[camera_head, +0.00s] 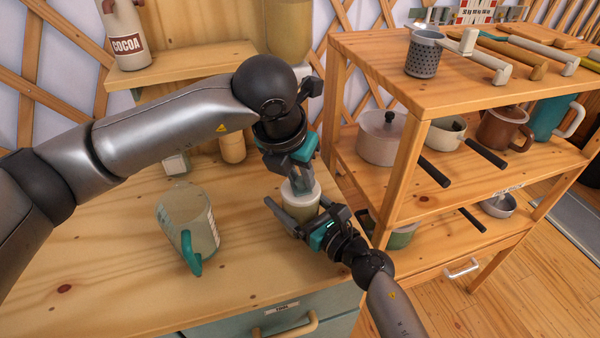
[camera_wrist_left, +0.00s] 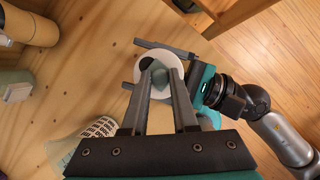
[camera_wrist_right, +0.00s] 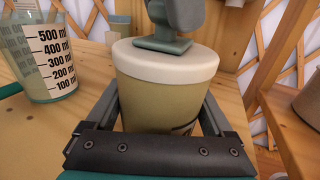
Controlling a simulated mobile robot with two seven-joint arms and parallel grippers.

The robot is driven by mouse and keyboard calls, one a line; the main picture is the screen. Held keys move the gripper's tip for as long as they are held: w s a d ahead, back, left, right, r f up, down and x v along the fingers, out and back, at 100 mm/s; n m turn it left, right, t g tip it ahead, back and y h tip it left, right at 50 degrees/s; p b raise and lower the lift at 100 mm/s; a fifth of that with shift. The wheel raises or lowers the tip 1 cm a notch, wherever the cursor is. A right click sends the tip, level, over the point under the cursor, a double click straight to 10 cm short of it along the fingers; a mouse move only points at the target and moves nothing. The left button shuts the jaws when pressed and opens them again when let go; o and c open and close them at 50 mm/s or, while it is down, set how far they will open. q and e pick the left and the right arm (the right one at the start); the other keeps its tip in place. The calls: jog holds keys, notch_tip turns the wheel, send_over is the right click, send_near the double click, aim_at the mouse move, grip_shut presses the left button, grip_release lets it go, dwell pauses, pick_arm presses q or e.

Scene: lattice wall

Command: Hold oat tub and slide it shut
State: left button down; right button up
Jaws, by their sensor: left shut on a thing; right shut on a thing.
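The oat tub (camera_head: 300,212) is a beige round tub with a white lid (camera_head: 301,191), standing upright on the wooden counter. It fills the middle of the right wrist view (camera_wrist_right: 155,100). My right gripper (camera_head: 318,213) is shut on the tub's body, one finger on each side. My left gripper (camera_head: 299,180) points down from above and is shut on the small grey-teal slider (camera_wrist_right: 160,46) on top of the lid. In the left wrist view, its fingertips pinch the slider (camera_wrist_left: 158,82) over the white lid. Part of the tub's body is hidden by my right gripper.
A measuring jug (camera_head: 188,222) with a teal handle stands left of the tub. Small jars (camera_head: 232,146) stand behind, under a shelf with a cocoa bottle (camera_head: 127,38). A wooden rack (camera_head: 400,130) with pots and utensils stands right. The front counter is clear.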

pick_arm(q)
jog(key=shift+w+a, duration=0.2)
jog(key=shift+w, duration=0.35)
jog(key=shift+w+a, duration=0.15)
jog(key=shift+w, duration=0.35)
jog(key=c, duration=0.7)
grip_release()
jog(key=v, duration=1.2)
pick_arm(e)
jog(key=o, duration=1.1)
